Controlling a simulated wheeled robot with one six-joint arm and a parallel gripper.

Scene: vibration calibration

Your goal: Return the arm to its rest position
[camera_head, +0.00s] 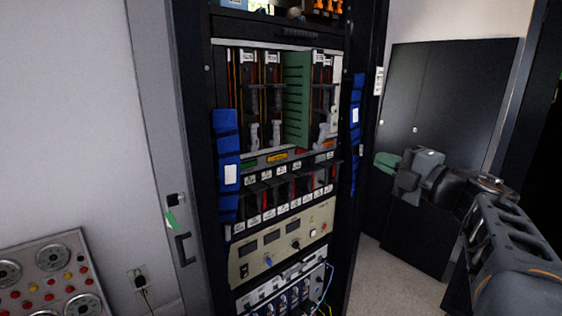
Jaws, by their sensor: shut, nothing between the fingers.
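My arm (510,245) comes in from the lower right of the head view. My gripper (388,163) is at its end, with green fingers pointing left toward the rack. The fingers are shut and nothing shows between them. The gripper hangs in the air to the right of the equipment rack (345,205) and appears apart from it.
The open rack holds card modules, a green board (297,100) and a beige instrument panel (280,245). Blue strips (227,165) line its sides. A dark cabinet (445,95) stands behind my gripper. A button panel (52,275) is at lower left. Floor shows beneath my gripper.

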